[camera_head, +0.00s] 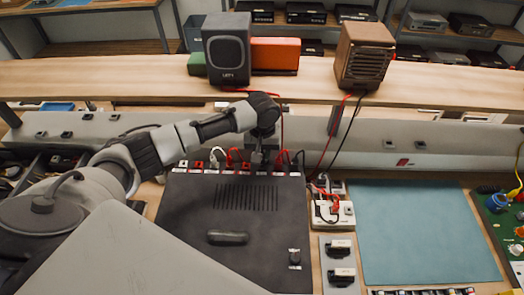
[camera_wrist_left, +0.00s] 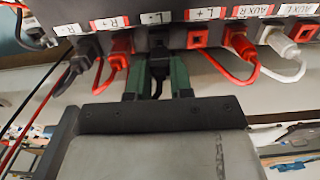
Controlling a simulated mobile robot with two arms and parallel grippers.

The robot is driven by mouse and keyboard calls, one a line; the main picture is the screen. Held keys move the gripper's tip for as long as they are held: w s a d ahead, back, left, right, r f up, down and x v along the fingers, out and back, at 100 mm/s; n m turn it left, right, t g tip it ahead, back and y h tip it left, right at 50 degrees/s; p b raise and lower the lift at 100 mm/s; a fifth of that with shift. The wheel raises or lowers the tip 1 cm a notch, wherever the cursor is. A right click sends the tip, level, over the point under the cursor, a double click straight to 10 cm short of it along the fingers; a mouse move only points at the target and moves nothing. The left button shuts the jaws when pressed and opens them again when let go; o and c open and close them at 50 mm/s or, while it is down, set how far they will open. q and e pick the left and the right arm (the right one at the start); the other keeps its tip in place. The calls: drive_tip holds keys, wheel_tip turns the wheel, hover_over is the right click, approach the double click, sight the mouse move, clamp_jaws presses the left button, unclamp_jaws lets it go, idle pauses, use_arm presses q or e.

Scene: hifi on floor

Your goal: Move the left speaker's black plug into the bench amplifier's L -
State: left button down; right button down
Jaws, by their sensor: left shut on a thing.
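The bench amplifier (camera_head: 235,210) is a dark box on the bench, its socket row along the far edge. In the left wrist view its labels read R -, R +, L - (camera_wrist_left: 157,17), L + and AUX. My left gripper (camera_wrist_left: 158,80) is shut on a black plug (camera_wrist_left: 158,66), with a green finger on each side. The plug is in line with the L - socket and at its face; I cannot tell how deep it sits. The gripper also shows in the head view (camera_head: 262,155). The left speaker (camera_head: 228,50) is dark grey, on the shelf. My right gripper is not in view.
A black plug (camera_wrist_left: 78,60) is at R - and a red plug (camera_wrist_left: 121,48) at R +. The L + socket (camera_wrist_left: 197,38) looks empty. A wooden speaker (camera_head: 365,55) stands on the shelf. The teal mat (camera_head: 425,230) is clear.

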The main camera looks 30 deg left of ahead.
use_arm(q)
drive_tip(key=shift+p, duration=0.6)
idle(0.9)
drive_tip(key=shift+f, duration=0.8)
idle(1.0)
drive_tip(key=shift+f+p, duration=0.2)
drive_tip(key=shift+p, duration=0.85)
idle(3.6)
